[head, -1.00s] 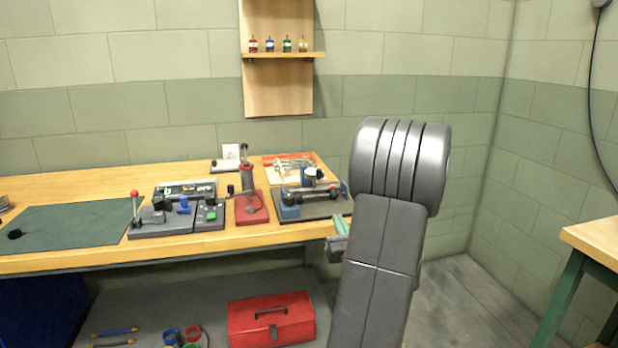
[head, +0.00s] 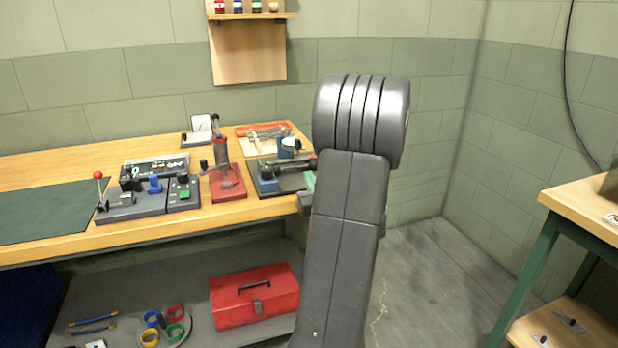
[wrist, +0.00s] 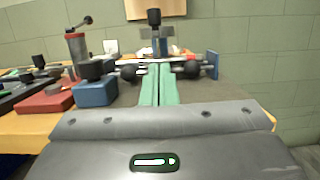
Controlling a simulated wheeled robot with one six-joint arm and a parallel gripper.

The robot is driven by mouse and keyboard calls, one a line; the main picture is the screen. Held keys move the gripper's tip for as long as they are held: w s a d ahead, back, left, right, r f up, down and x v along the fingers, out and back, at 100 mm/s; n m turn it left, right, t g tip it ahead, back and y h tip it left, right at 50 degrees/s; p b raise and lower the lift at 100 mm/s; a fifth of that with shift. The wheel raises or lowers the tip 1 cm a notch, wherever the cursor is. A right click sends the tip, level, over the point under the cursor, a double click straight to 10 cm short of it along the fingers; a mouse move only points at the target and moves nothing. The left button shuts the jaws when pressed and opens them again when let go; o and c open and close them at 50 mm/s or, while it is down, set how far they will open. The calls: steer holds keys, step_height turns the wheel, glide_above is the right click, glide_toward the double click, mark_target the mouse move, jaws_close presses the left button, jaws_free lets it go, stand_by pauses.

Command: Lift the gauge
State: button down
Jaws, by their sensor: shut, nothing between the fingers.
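I cannot tell for certain which thing is the gauge. A small white square face on a dark base (head: 201,129) stands at the back of the bench. A blue piece with a round white top (head: 290,146) stands on the dark fixture, partly hidden by my arm. In the wrist view, the fixture has a silver bar with black knobs (wrist: 191,67), a left blue block (wrist: 97,93) and a right blue block (wrist: 212,65). My gripper (wrist: 159,70) has green fingers, shut and empty, in front of the bar. Contact is unclear. In the head view my arm mostly hides it.
A red-based hand pump (head: 226,183) and a grey control unit (head: 135,204) stand left of the fixture. A tray with tools (head: 262,131) lies behind. A red toolbox (head: 255,295) sits on the lower shelf. Another bench (head: 580,205) stands at right.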

steer(key=x, duration=0.7)
steer(key=shift+w+a+r, duration=0.1)
steer(key=shift+w, duration=0.2)
steer(key=shift+r+p, duration=0.1)
steer(key=shift+p, duration=0.25)
